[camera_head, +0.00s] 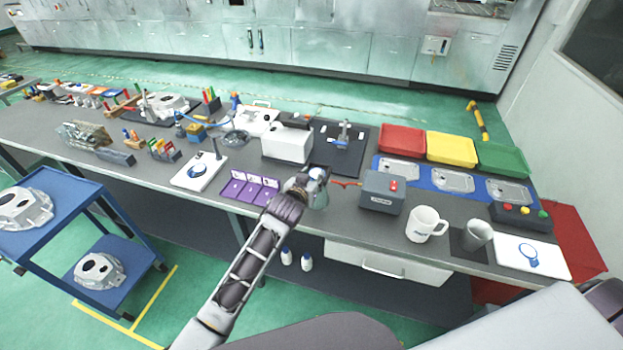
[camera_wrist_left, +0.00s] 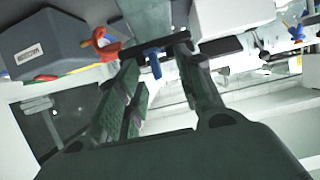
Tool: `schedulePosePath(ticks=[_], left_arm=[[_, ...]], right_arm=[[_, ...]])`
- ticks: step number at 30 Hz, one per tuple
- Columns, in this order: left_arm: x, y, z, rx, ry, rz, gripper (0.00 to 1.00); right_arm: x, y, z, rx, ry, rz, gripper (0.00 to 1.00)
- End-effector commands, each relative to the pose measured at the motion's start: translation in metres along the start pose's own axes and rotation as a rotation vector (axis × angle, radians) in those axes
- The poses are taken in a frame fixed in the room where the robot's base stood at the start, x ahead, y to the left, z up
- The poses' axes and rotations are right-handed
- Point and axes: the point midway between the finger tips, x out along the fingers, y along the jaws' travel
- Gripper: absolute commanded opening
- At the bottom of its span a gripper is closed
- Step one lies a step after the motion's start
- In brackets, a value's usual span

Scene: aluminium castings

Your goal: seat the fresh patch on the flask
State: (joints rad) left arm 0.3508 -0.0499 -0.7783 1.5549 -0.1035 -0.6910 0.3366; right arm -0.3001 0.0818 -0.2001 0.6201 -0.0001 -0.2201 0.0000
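My left gripper (camera_head: 311,183) is at the table's front edge, beside a small clear, greenish glass-like piece that may be the flask (camera_head: 320,199). Its outline is partly covered by the gripper. In the left wrist view the two fingers (camera_wrist_left: 158,52) stand apart, with a dark bar and a small blue piece showing between their tips. I cannot tell whether these are held or lie beyond. I cannot pick out the fresh patch for certain. A purple holder (camera_head: 250,187) with three pale-marked sections lies left of the gripper. My right gripper is not in view.
A grey box with a red button (camera_head: 382,192) stands right of the gripper, with a red clip-like piece beside it. A white mug (camera_head: 425,224) and a grey cup (camera_head: 477,235) stand further right. A white box (camera_head: 287,144) stands behind the gripper.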

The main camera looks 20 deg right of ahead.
Motion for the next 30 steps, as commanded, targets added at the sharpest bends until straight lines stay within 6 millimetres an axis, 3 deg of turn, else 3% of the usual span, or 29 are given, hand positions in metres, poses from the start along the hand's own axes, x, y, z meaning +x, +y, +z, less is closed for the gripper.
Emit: schedulePosePath(ticks=[14,30], left_arm=[[-0.008,0.000,0.000,-0.001,0.001,0.000,0.37],[-0.051,0.000,0.000,0.000,0.002,0.000,0.37]], right_arm=[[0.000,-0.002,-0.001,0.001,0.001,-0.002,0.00],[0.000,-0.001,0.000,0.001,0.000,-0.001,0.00]])
